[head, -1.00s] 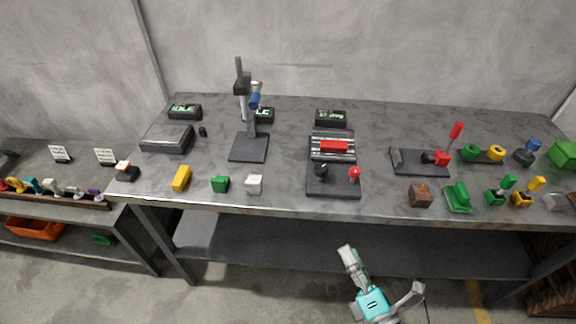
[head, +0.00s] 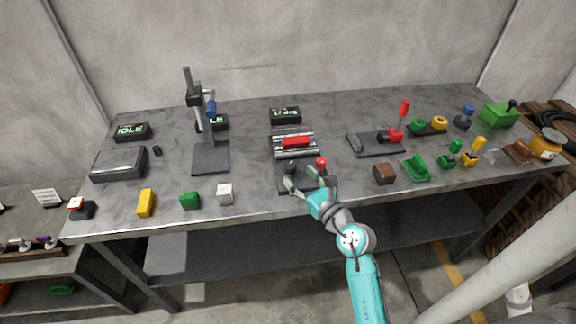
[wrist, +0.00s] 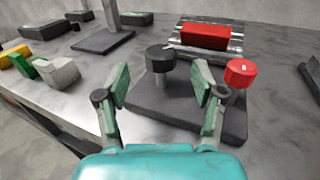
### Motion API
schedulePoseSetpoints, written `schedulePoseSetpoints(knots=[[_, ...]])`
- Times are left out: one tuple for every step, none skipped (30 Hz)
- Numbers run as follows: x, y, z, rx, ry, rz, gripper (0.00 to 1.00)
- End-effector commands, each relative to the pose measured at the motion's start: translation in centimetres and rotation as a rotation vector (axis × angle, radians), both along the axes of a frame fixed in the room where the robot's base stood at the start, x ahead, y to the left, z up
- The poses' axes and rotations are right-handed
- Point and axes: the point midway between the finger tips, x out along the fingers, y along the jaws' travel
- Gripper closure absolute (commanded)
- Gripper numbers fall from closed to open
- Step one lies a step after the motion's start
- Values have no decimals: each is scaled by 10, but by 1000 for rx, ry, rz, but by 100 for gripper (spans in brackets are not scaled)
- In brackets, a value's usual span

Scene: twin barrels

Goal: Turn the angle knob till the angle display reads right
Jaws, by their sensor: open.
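A dark base plate (head: 290,187) near the table's front edge carries a black knob (wrist: 160,57) and a red knob (wrist: 240,72). I cannot tell from any marking which is the angle knob. My gripper (wrist: 162,88) is open and empty. In the wrist view the black knob stands upright between and just beyond my fingertips, and the red knob is just right of the right finger. In the head view my gripper (head: 302,178) partly covers the plate and the black knob. A black display (head: 285,116) with small green text stands behind; its text is not readable.
A red block (wrist: 205,36) lies on a ribbed silver fixture behind the knobs. A stand with a blue-tipped arm (head: 207,120) rises to the left. A white cube (head: 225,194) and a green block (head: 190,201) lie left; a brown cube (head: 384,173) lies right.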

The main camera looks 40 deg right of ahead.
Motion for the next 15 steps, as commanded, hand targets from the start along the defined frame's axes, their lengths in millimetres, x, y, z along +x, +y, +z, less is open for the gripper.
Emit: schedulePoseSetpoints(knots=[[10,-1,1,-4,-2,2,32],[15,-2,1,-1,-2,2,32],[21,-3,1,-2,-2,2,32],[25,-4,1,-2,-2,2,32],[30,-5,1,-1,-2,2,32],[35,-6,1,-1,-2,2,32],[38,-7,1,-1,-1,2,32],[41,-7,1,-1,-2,2,32],[45,-8,1,0,-2,1,32],[48,-9,1,1,-2,1,32],[50,-9,0,1,-2,1,32],[52,-10,0,0,-1,0,32],[53,-10,0,0,-1,0,32],[54,-10,0,0,-1,0,32],[55,-11,0,0,-2,0,32]])
